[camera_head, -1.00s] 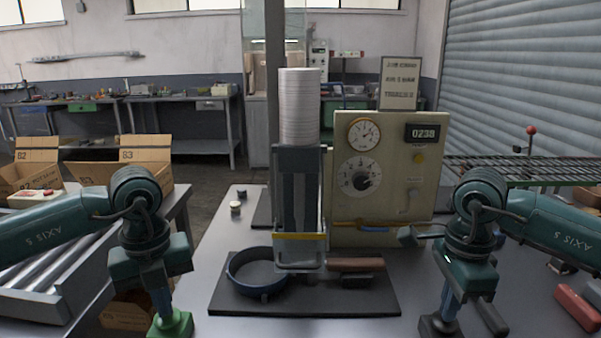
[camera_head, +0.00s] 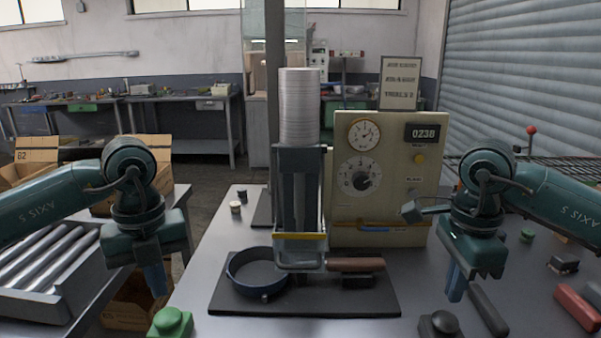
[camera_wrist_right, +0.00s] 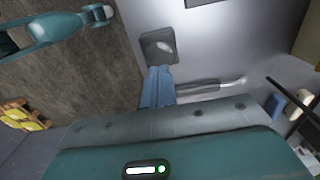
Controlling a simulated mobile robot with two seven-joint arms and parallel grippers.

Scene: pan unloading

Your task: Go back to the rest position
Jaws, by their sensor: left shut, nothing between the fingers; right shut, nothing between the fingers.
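My left gripper (camera_head: 157,280) is shut and empty, pointing down above the green push button (camera_head: 170,322) and clear of it. My right gripper (camera_head: 456,287) is shut and empty, raised above the black push button (camera_head: 440,325). Its blue fingers (camera_wrist_right: 158,88) show in the right wrist view, with the black button's box (camera_wrist_right: 158,47) beyond them. Neither gripper touches the pan.
A metal stand with a tall white stack (camera_head: 299,105) rises behind the pan. A beige control panel (camera_head: 390,205) stands to its right. A roller conveyor (camera_head: 40,318) and cardboard boxes (camera_head: 150,150) lie left.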

